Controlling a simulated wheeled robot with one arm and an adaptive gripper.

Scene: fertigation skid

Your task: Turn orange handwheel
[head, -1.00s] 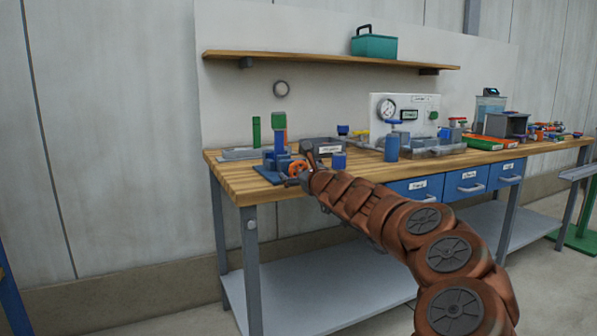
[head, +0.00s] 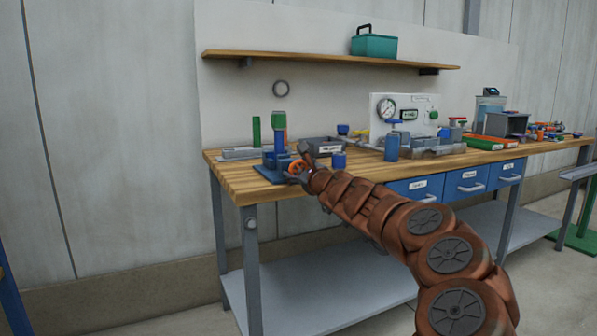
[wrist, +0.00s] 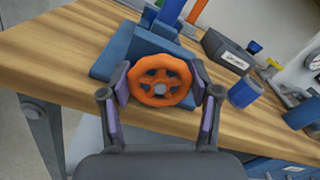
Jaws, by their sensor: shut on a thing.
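The orange handwheel (wrist: 160,80) faces the wrist camera, mounted on a blue base (wrist: 113,62) near the front edge of the bench. My gripper (wrist: 161,88) has one finger on each side of the wheel's rim and is shut on it. In the head view the handwheel (head: 296,167) is small and partly hidden by my gripper (head: 301,174). A blue body with a green top (head: 279,130) rises behind the wheel.
A grey labelled bin (wrist: 228,56) and a blue cylinder (wrist: 245,92) stand right of the wheel. A panel with a gauge (head: 386,108) is further right. The wooden bench top (head: 228,174) is bare to the left.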

